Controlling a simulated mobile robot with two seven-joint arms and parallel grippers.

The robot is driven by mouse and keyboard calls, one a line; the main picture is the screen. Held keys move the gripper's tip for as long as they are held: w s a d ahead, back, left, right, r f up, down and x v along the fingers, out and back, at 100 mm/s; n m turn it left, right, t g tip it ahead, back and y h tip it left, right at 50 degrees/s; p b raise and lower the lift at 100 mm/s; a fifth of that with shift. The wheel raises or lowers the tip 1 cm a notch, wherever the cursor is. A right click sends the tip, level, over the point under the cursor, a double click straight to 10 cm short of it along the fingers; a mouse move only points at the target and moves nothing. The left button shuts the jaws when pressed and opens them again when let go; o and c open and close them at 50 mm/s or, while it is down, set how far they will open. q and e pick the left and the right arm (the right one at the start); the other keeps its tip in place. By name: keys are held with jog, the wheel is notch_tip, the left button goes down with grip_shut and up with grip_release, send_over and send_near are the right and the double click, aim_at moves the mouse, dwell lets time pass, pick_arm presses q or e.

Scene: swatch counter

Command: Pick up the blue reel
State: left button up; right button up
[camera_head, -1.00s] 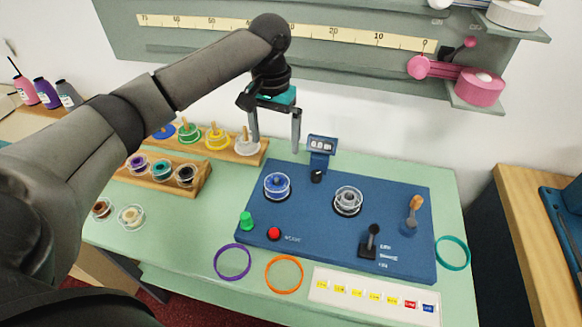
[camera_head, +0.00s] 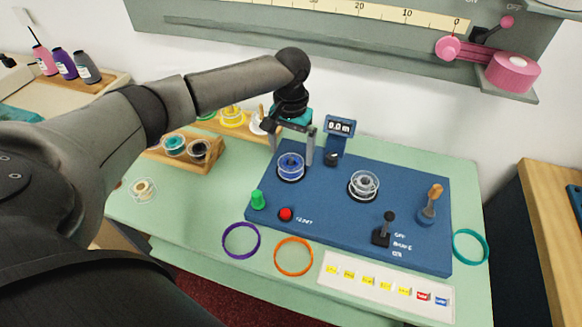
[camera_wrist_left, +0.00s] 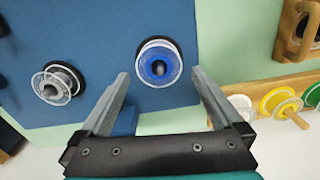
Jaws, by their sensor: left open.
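The blue reel (camera_head: 291,165) sits on the left spindle of the blue winder board (camera_head: 330,215). In the left wrist view the blue reel (camera_wrist_left: 159,64) lies just beyond the fingertips, roughly midway between them. My left gripper (camera_head: 291,160) is open, with its fingers pointing down above and around the reel's far side in the head view. It also shows in the left wrist view (camera_wrist_left: 158,78) with nothing between its fingers. A clear, empty-looking reel (camera_head: 364,184) sits on the right spindle. My right gripper is not in view.
A counter display (camera_head: 339,127) stands behind the board. A wooden rack (camera_head: 190,160) with reels is at left. A green knob (camera_head: 257,199), red button (camera_head: 285,213) and black lever (camera_head: 385,228) stand on the board. Purple (camera_head: 241,240) and orange rings (camera_head: 293,256) lie in front.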

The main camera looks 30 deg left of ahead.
aim_at(291, 158)
pick_arm(q)
notch_tip(291, 158, down, 3)
jog(key=shift+s+f+b, duration=0.1)
jog(key=shift+b, duration=0.2)
jog(key=shift+d, duration=0.1)
jog(key=shift+c, duration=0.2)
jog(key=c, duration=1.2)
jog(key=shift+r, duration=0.2)
